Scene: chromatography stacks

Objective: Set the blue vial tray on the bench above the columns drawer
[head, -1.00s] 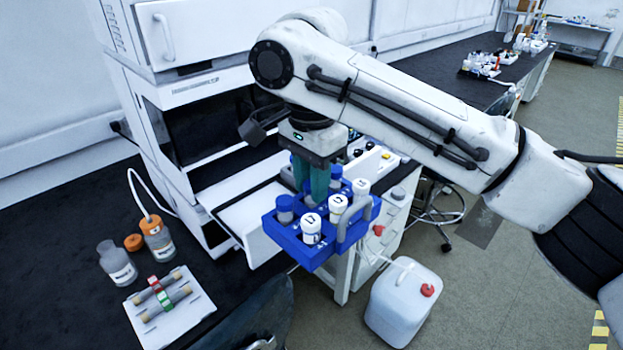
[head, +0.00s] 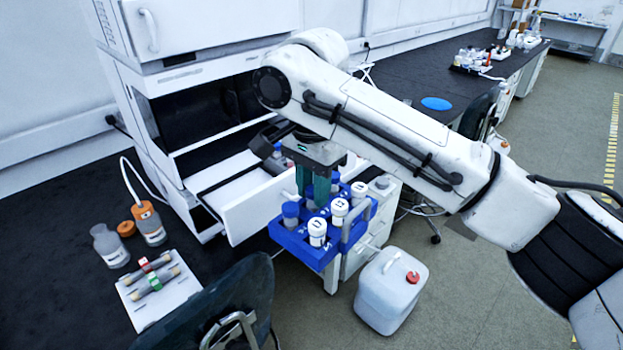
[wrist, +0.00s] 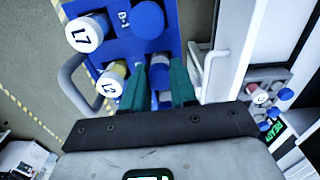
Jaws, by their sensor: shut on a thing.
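The blue vial tray (head: 300,240) hangs in the air in the head view, with several capped vials standing in it and a grey handle loop at its right end. My gripper (head: 318,190), with green fingers, comes down into the tray from above and is shut on it. In the wrist view the tray (wrist: 118,50) fills the upper left, with vials marked L7 and L2, and my fingers (wrist: 160,82) reach into its middle. The exact part gripped is hidden. No columns drawer label is readable.
A white drawer (head: 262,208) stands open behind the tray, below the instrument stack. Bottles (head: 110,246) and a white rack (head: 160,290) sit on the dark bench. A chair (head: 225,305) and a white canister (head: 390,290) stand close by.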

